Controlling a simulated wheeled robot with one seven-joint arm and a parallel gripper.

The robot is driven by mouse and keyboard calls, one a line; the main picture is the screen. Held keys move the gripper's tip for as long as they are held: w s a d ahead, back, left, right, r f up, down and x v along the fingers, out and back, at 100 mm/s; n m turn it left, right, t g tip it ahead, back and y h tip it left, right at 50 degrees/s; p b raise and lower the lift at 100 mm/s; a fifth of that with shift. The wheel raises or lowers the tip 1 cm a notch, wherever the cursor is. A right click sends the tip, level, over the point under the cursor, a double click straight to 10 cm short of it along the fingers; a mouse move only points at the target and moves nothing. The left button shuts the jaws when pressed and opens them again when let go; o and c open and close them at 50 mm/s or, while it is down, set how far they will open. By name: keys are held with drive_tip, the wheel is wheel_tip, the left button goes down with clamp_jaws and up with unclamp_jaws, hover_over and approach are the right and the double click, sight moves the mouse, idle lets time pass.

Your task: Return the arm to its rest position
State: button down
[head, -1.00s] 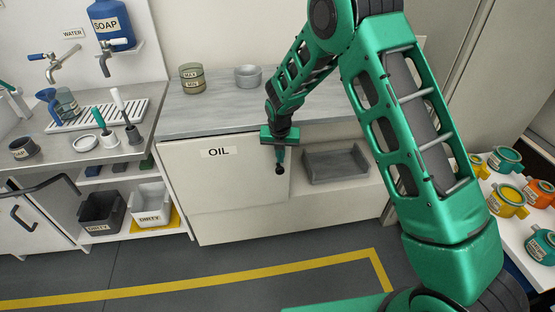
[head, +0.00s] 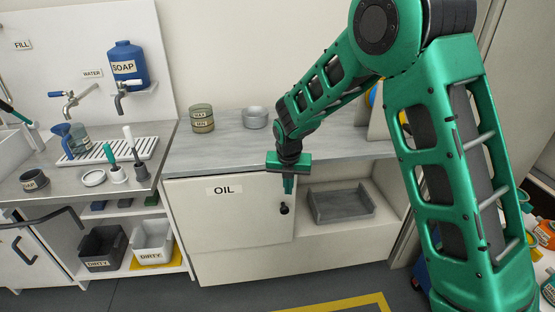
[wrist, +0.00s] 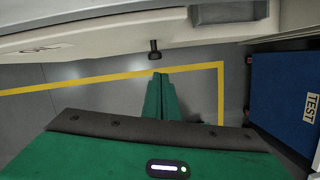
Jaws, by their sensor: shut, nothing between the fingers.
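My green arm rises on the right of the head view and reaches left, with the forearm pointing down. My gripper (head: 288,190) hangs in front of the right edge of the white OIL door (head: 230,228), just above its dark knob (head: 285,209). In the wrist view the two green fingers (wrist: 160,80) are together and empty. The dark knob (wrist: 155,50) shows beyond the fingertips, apart from them in that picture.
The grey counter (head: 220,146) lies behind the gripper, with a labelled cup (head: 202,119) and a metal bowl (head: 255,117). A grey tray (head: 342,203) sits in the open bay right of the door. A blue TEST box (wrist: 283,105) stands right in the wrist view.

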drive_tip(key=s+d+r+m+g, duration=0.1)
drive_tip(key=s+d+r+m, duration=0.35)
drive_tip(key=d+m, duration=0.3)
drive_tip(key=s+d+r+m, duration=0.4)
drive_tip(key=s+d+m, duration=0.2)
drive_tip(key=d, duration=0.3)
drive_tip(key=s+d+r+m+g, duration=0.1)
drive_tip(key=s+d+r+m, duration=0.4)
drive_tip(key=d, duration=0.3)
drive_tip(key=s+d+r+m, duration=0.1)
drive_tip(key=s+d+m, duration=0.2)
drive_tip(key=s+m, duration=0.8)
drive_tip(key=s+d+m, duration=0.3)
drive_tip(key=s+m, duration=0.7)
drive_tip(key=s, duration=0.4)
drive_tip(key=shift+s+d+r+m+g+y, duration=0.15)
drive_tip(key=shift+r+m+g+y, duration=0.2)
drive_tip(key=shift+g+y, duration=0.05)
